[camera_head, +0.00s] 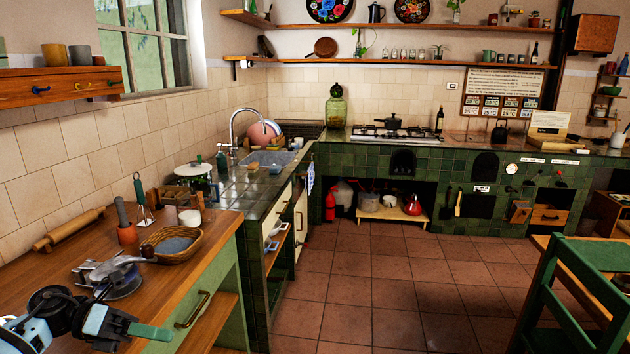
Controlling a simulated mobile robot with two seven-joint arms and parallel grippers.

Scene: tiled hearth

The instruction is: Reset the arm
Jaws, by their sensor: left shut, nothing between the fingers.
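My left arm comes in at the lower left corner. My left gripper (150,331) is shut and empty, pointing right in front of the wooden counter (50,277). It overlaps the counter's front edge in the picture; I cannot tell how much space lies between them. My right arm and right gripper do not show.
A green chair (543,285) stands at the lower right. The tiled floor (385,290) between is clear.

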